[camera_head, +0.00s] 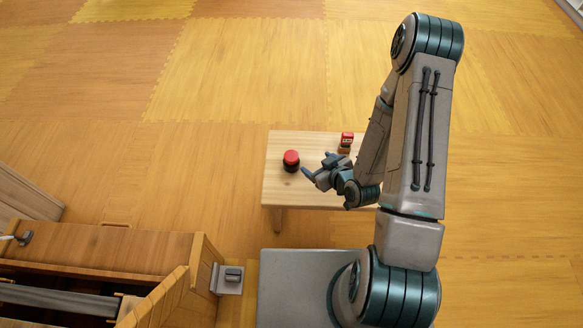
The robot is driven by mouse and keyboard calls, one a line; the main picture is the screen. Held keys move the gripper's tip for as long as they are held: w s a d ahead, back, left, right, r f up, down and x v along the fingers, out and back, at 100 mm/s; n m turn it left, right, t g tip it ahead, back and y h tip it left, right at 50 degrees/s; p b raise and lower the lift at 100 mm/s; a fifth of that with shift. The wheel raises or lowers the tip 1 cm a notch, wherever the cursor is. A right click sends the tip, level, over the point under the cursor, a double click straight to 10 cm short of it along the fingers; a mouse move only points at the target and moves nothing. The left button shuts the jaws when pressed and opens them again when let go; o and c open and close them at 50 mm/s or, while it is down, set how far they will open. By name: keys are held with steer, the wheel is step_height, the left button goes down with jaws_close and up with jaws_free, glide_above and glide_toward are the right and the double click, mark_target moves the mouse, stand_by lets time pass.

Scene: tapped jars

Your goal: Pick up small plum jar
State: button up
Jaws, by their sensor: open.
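A small round jar (291,164) with a red top and a dark, nearly black body stands upright on the left part of a low wooden table (283,190). The fingers look empty and apart from the jar. My arm hides the right part of the table.
Wooden furniture (110,255) fills the lower left. The floor behind and left of the table is clear.

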steer(key=m+t+y+b, duration=0.1)
steer(key=t+b, duration=0.1)
glide_toward(295, 162)
steer(key=shift+s+d+f, duration=0.2)
steer(key=shift+s+d, duration=0.2)
steer(key=shift+s, duration=0.25)
steer(key=shift+w+a+f, duration=0.1)
steer(key=b+x, duration=0.1)
steer(key=x, duration=0.6)
steer(key=shift+a+b, duration=0.1)
steer(key=shift+b, duration=0.25)
steer(key=shift+w+r+b+x, duration=0.15)
steer(key=shift+b+x, duration=0.1)
steer(key=shift+x, duration=0.8)
steer(key=shift+r+b+x, duration=0.15)
steer(key=shift+b+x, duration=0.1)
steer(key=shift+x, duration=0.8)
steer(key=shift+w+r+b+x, duration=0.1)
steer(key=shift+b+x, duration=0.15)
steer(key=shift+x, duration=0.8)
steer(key=shift+s, duration=0.1)
steer(key=c, duration=1.2)
